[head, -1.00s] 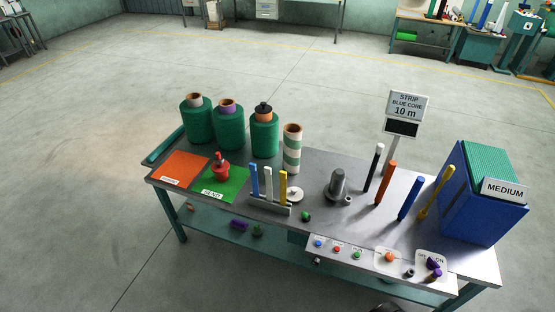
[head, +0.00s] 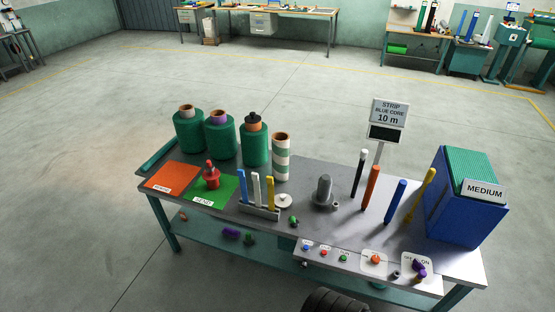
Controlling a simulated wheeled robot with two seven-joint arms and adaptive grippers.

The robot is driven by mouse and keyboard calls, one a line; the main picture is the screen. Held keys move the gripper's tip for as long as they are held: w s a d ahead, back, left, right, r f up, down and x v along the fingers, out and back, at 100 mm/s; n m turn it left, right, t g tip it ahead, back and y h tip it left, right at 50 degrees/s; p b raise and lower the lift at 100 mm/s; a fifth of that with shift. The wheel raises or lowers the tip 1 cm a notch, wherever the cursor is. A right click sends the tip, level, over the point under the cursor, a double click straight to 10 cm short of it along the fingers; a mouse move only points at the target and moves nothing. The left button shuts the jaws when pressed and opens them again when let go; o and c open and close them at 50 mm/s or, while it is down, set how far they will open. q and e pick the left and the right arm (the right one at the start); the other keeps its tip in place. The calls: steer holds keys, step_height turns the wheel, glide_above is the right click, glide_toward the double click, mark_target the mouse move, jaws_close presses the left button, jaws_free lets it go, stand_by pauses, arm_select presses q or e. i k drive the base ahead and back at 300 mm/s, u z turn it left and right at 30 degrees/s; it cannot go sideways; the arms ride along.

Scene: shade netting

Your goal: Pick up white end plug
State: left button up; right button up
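A small white round piece (head: 284,201) with a low raised middle lies on the grey workbench (head: 310,222), just right of a rack of upright strips; it looks like the white end plug. It lies apart from the small green piece (head: 294,221) in front of it. Neither of my grippers shows in the head view. A dark rounded part (head: 335,301) shows at the bottom edge, and I cannot tell what it is.
The rack (head: 260,212) holds blue, white and yellow strips. Green rolls (head: 221,139) and a striped roll (head: 281,160) stand behind. A grey cylinder (head: 323,189) and upright rods (head: 369,188) stand right. A blue box (head: 463,208) fills the right end. A button panel (head: 324,255) runs along the front.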

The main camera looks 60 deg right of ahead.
mark_target(282, 200)
steer(key=z, duration=0.35)
steer(key=i, duration=1.55)
steer(key=z, duration=1.4)
steer(key=i, duration=0.9)
steer(key=z, duration=1.25)
steer(key=i, duration=0.25)
steer(key=z, duration=0.2)
